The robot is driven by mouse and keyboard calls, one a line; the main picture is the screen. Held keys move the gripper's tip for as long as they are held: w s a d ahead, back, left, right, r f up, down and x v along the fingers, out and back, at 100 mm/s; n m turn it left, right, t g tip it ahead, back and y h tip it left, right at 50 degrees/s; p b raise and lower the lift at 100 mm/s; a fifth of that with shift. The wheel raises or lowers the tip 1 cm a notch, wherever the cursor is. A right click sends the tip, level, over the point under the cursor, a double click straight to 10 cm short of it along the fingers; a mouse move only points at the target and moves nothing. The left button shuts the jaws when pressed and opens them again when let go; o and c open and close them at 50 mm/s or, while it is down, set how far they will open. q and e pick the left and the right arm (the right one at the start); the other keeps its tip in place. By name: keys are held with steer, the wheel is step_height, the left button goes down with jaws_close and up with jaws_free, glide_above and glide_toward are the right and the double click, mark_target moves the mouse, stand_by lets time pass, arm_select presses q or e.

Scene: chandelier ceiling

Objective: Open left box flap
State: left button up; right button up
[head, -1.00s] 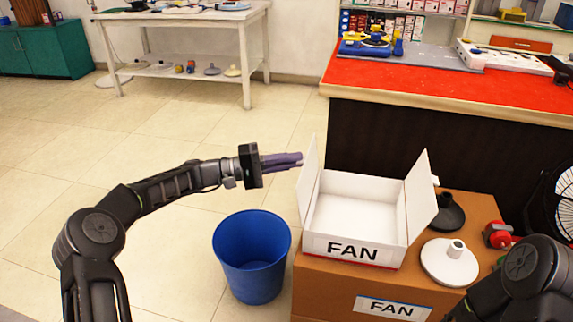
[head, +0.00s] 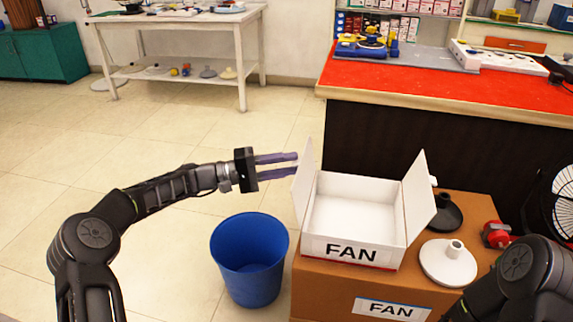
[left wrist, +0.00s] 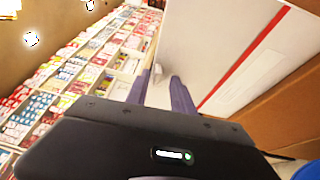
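The white FAN box (head: 352,252) sits open at the top on a brown carton. Its left flap (head: 303,190) stands nearly upright, leaning slightly outward. Its right flap (head: 419,197) stands up and leans outward to the right. My left gripper (head: 296,163) is open, its two purple fingers pointing right with tips at the upper part of the left flap. In the left wrist view the fingers (left wrist: 163,78) are apart, with white box surface just beyond and between them; whether they touch it I cannot tell. My right gripper is out of view; only part of that arm shows lower right.
A blue bin (head: 249,262) stands left of the carton (head: 325,290), below my left forearm. A white round base (head: 447,264) and a black one (head: 447,214) lie right of the box. A red-topped counter (head: 430,90) stands behind. The floor at left is clear.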

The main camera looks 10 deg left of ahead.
arm_select(q)
steer(key=p+v, duration=0.1)
steer(key=v, duration=0.6)
steer(key=shift+a, duration=0.4)
